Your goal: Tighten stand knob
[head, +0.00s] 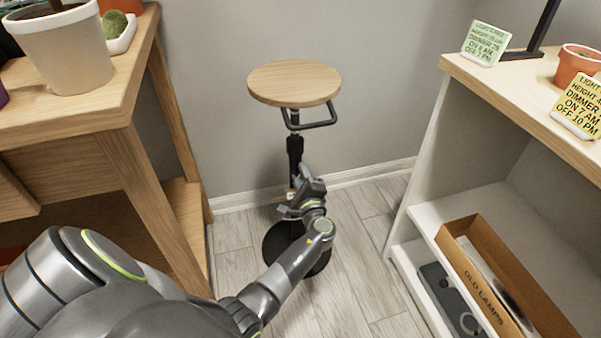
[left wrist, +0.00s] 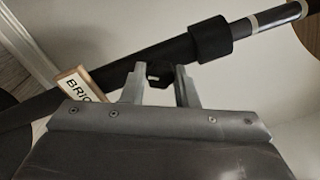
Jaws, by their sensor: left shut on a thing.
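The stand has a round wooden top (head: 294,83), a dark pole (head: 295,150) and a round black base (head: 283,240) on the floor. My left gripper (head: 299,192) is low at the pole, in front of it, and hides part of it. In the left wrist view the small black stand knob (left wrist: 160,73) sits between the two fingertips of my left gripper (left wrist: 160,82), beside the pole (left wrist: 110,78). The gripper is shut on the knob. A thicker black collar (left wrist: 209,40) is on the pole to the right. My right gripper is in neither view.
A wooden table (head: 110,110) with a white pot (head: 65,50) stands at the left. A white shelf unit (head: 465,120) with an old-lamps box (head: 480,275) stands at the right. The wall is close behind the stand.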

